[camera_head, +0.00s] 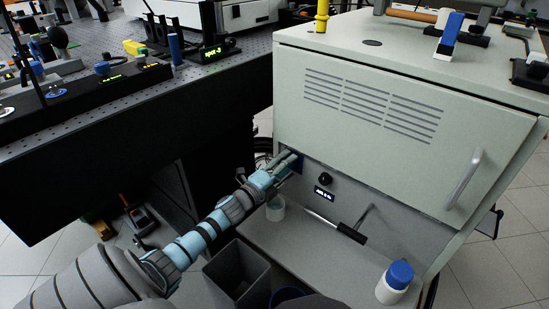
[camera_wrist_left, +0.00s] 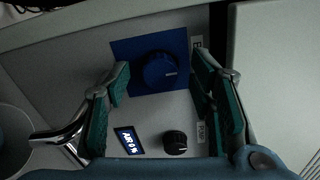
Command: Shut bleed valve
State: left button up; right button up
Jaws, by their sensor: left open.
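A round blue knob (camera_wrist_left: 161,72) sits on a square blue plate (camera_wrist_left: 122,50) on the grey cabinet front. It has a pale pointer mark on its right side, and the label beside it is only partly readable, so I cannot confirm that it is the bleed valve. In the head view the plate (camera_head: 300,162) is partly hidden by my left gripper (camera_head: 291,160). In the left wrist view my left gripper (camera_wrist_left: 162,68) is open, its teal-padded fingers on either side of the knob, with visible gaps. Contact is not evident. My right gripper is not in view.
A small black knob (camera_wrist_left: 175,142) and a lit display (camera_wrist_left: 127,140) are near the blue plate. On the shelf below are a metal bar with a black grip (camera_head: 350,234) and a blue-capped white bottle (camera_head: 395,282). The cabinet door (camera_head: 390,140) overhangs above.

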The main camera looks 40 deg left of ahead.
pick_arm(q)
jog(key=s, duration=1.1)
jog(key=shift+s, duration=0.35)
jog(key=shift+d, duration=0.1)
